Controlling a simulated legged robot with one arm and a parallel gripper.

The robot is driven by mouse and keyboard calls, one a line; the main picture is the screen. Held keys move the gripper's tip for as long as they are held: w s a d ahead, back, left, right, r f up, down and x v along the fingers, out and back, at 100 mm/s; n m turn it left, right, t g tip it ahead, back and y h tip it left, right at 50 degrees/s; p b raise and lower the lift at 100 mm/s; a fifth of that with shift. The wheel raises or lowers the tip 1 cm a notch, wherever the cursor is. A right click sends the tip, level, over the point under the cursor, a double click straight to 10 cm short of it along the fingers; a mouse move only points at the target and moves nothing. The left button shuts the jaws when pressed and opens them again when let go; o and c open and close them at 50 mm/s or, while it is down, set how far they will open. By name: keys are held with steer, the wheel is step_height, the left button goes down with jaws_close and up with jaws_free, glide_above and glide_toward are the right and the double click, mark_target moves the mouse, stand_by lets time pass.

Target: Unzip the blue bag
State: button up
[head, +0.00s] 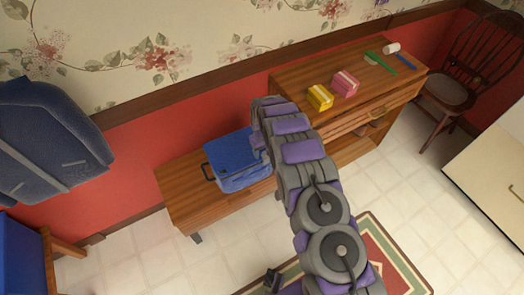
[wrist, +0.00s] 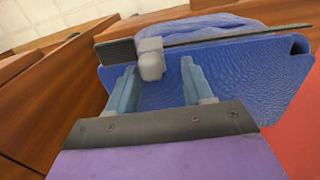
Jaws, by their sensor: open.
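The blue bag (head: 234,160) lies on the low wooden bench in the head view, its right side partly hidden behind my arm. In the wrist view the bag (wrist: 235,82) fills much of the middle and right. A dark zipper strip (wrist: 225,37) runs across it, with a grey zipper pull (wrist: 151,60) near the strip's left part. My gripper (wrist: 158,72) is open, its two blue-grey fingers pointing at the bag. The pull shows between the fingertips, closer to the left finger. I cannot tell whether either finger touches it. My fingers are hidden in the head view.
The low wooden bench (head: 190,205) stands against the red wall. A higher wooden cabinet (head: 300,83) to its right bears a yellow box (head: 320,97), a pink box (head: 345,83) and small items. A dark chair (head: 455,85) stands at right. Tiled floor (head: 405,190) is open in front.

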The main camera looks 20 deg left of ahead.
steer(key=shift+d+r, duration=0.3)
steer(key=shift+d, duration=0.6)
steer(key=shift+c, duration=1.1)
steer(key=shift+d+r, duration=0.1)
steer(key=shift+d, duration=0.1)
steer(key=shift+c, duration=1.6)
steer(key=shift+a, duration=0.45)
steer(key=c, duration=0.3)
steer(key=shift+a+f, duration=0.2)
steer(key=shift+a, duration=0.25)
steer(key=shift+c, duration=0.4)
steer(key=s+a+p, duration=0.1)
steer(key=s+a, duration=0.3)
steer(key=s, duration=0.1)
steer(key=s+a+p, duration=0.1)
steer(key=s+a, duration=0.3)
steer(key=s, duration=0.1)
steer(key=s+a+p, duration=0.1)
steer(key=s+a, duration=0.3)
steer(key=a, duration=0.1)
steer(key=shift+s+p, duration=0.35)
steer(key=shift+s, duration=0.05)
steer(key=o, duration=0.9)
